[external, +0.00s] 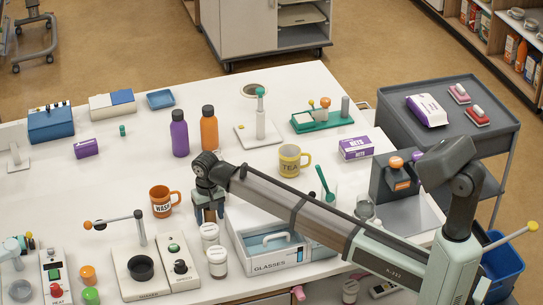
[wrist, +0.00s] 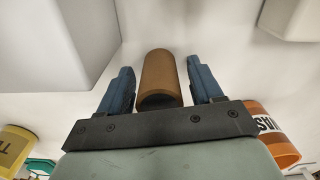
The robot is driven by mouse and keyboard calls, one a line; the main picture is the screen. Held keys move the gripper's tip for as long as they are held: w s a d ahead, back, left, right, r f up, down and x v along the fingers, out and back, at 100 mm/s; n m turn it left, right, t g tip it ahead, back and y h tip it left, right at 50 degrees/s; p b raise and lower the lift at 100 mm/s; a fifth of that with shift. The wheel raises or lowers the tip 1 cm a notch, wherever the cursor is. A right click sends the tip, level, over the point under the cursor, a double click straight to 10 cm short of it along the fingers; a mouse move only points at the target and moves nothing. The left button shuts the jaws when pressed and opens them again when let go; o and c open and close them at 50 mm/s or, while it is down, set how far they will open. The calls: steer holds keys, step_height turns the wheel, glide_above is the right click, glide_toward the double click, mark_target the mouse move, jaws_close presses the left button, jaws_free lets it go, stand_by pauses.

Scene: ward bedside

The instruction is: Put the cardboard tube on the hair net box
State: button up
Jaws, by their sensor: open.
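The brown cardboard tube (wrist: 160,72) lies between the two blue fingers of my gripper (wrist: 158,82) in the wrist view. My gripper is open, with a small gap visible on each side of the tube. In the external view my gripper (external: 209,214) points down at the table, behind the white jars, and its fingers largely hide the tube. The hair net box (external: 356,148) is a purple and white box marked "NETS". It lies on the table at the right, well away from my gripper, with its top bare.
An orange mug (external: 161,201) stands just left of my gripper, and white jars (external: 217,261) stand in front. The glasses tray (external: 268,248) is at the right.

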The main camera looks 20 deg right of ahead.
step_height(320, 180, up, 11)
steer(key=shift+f, duration=0.15)
steer(key=shift+o, duration=0.5)
steer(key=shift+r, duration=0.6)
